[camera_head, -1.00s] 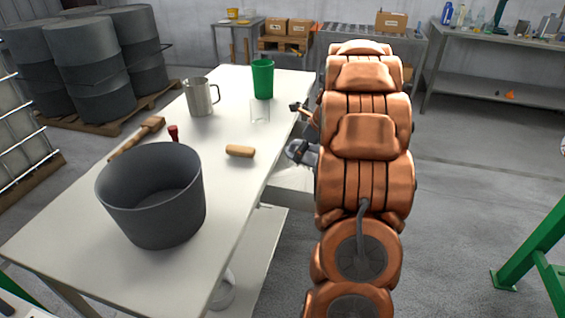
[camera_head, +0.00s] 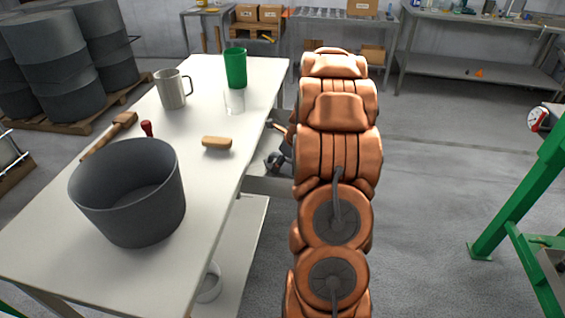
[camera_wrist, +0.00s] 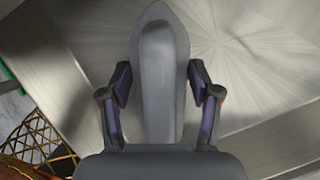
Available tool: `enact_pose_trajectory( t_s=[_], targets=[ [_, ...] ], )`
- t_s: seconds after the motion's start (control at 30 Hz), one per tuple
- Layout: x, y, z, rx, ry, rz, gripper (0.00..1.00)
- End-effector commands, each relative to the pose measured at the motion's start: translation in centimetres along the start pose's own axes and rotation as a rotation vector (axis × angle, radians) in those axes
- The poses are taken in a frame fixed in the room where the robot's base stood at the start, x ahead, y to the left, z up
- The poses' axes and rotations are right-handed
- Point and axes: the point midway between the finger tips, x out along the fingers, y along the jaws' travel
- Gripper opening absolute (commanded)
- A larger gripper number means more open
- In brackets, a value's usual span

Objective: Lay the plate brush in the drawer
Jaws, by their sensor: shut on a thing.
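My gripper (camera_wrist: 160,90) points down in the wrist view, its two dark fingers either side of a long grey piece with a tapered end, which I take to be the plate brush (camera_wrist: 165,75). Its bristles cannot be made out. In the head view my gripper (camera_head: 277,158) is beside the table's right edge, partly hidden by my copper arm. Below it a pale metal drawer (camera_head: 262,187) stands out from under the tabletop, mostly hidden. Brushed metal, probably the drawer's inside, fills much of the wrist view behind the grey piece.
On the white table (camera_head: 200,190) stand a dark grey bucket (camera_head: 130,195), a steel jug (camera_head: 172,90), a green cup (camera_head: 236,68) and a clear beaker (camera_head: 234,100). A tan block (camera_head: 216,143) lies near the right edge. Floor to the right is clear up to a green frame (camera_head: 500,215).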

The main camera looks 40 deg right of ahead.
Motion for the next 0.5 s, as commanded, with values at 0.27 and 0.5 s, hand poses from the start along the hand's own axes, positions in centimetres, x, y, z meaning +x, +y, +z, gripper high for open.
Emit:
enact_pose_trajectory(
  t_s=[0.27,0.5],
  targets=[
    [0.12,0.01,-0.07,0.001,0.0,0.001,0.18],
    [0.28,0.0,-0.16,0.001,0.0,0.001,0.81]
  ],
)
